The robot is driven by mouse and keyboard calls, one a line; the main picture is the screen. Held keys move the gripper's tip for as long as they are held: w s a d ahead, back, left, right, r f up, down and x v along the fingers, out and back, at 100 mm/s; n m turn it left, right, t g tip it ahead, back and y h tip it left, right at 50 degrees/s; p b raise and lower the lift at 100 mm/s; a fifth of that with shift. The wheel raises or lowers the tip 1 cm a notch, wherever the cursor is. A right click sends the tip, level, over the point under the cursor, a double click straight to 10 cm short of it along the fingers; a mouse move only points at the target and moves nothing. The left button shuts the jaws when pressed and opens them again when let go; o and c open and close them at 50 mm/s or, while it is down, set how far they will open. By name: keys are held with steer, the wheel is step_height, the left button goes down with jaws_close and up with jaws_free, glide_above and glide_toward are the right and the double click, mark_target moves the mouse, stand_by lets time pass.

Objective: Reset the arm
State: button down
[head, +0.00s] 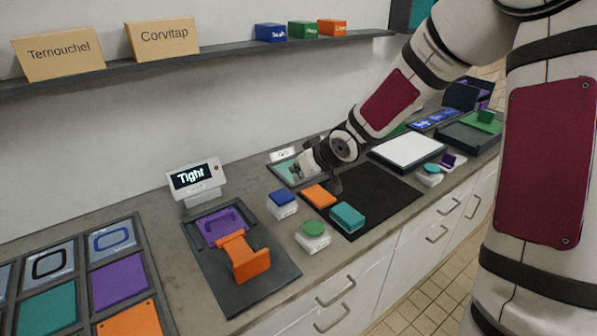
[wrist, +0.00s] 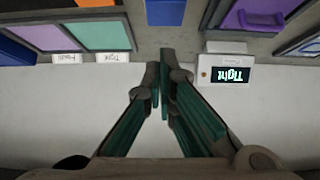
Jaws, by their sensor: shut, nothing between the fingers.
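My arm reaches from the upper right of the head view toward the counter. My gripper (head: 302,172) hangs above the counter near the wall, behind the black mat. In the wrist view my gripper (wrist: 163,88) has its fingers together with nothing between them. The fingertips point toward the counter edge of the picture, between two labelled panels and the display. The display (head: 193,180) reads "Tight" and also shows upside down in the wrist view (wrist: 232,75).
An orange block (head: 318,195) and a teal block (head: 347,217) lie on the black mat (head: 385,190). Orange and purple parts (head: 245,256) sit on a dark tray (head: 270,288). A shelf (head: 215,50) holding boxes runs along the wall. Drawers front the counter.

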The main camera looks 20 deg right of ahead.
stand_by(0.3)
steer(key=s+d+r+m+g+h, duration=0.1)
steer(key=s+d+r+h, duration=0.15)
steer(key=s+r, duration=0.5)
steer(key=s+d+r+m+g+h, duration=0.1)
steer(key=s+r+h, duration=0.3)
steer(key=s, duration=0.7)
steer(key=s+a+r+y, duration=0.2)
steer(key=s, duration=0.6)
steer(key=s+a+r+m+g+y, duration=0.1)
steer(key=s+a, duration=0.1)
steer(key=s, duration=0.6)
steer(key=shift+s+r+m+g+y, duration=0.25)
steer(key=shift+r+m+g+y, duration=0.05)
steer(key=shift+r+y, duration=0.05)
